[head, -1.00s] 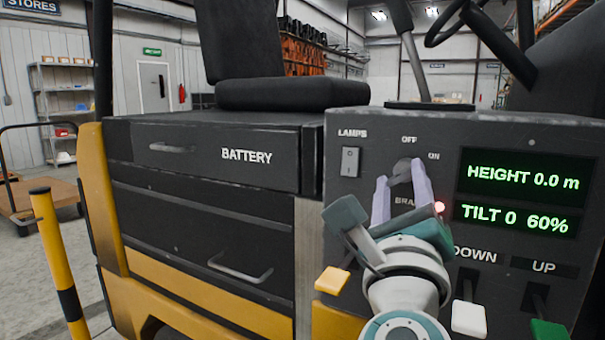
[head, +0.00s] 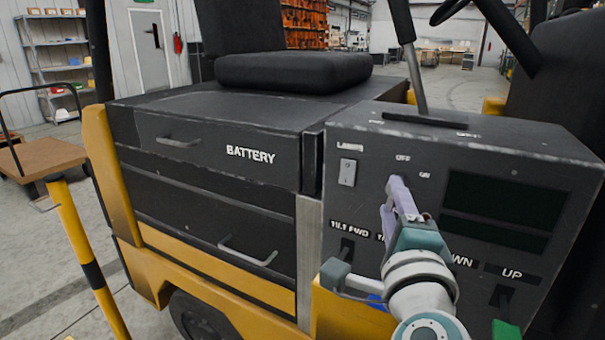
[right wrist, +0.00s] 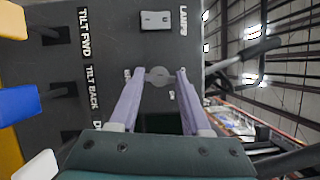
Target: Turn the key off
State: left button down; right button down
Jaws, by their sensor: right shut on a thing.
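My right gripper (head: 393,198) reaches up to the dark control panel (head: 335,245), with its pale purple fingertips at the key switch below the OFF and ON labels. The head view hides most of the key behind the fingers. The panel's display (head: 503,200) is dark, with no text lit. My left gripper is not in view.
The lamps switch (head: 347,172) is left of the key. Lever slots run below, with a blue lever knob (right wrist: 20,102) and a green one (head: 506,331). A seat (head: 292,70) and the battery drawer (head: 215,150) are to the left. A yellow post (head: 80,250) stands at far left.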

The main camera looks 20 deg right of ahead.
jog(key=shift+r+n+g+p, duration=0.15)
jog(key=shift+n+g+p, duration=0.15)
jog(key=shift+n+p, duration=0.5)
jog(key=shift+c, duration=1.8)
grip_release()
jog(key=shift+s, duration=0.1)
jog(key=v, duration=0.9)
jog(key=shift+s+a, duration=0.15)
jog(key=shift+s, duration=0.2)
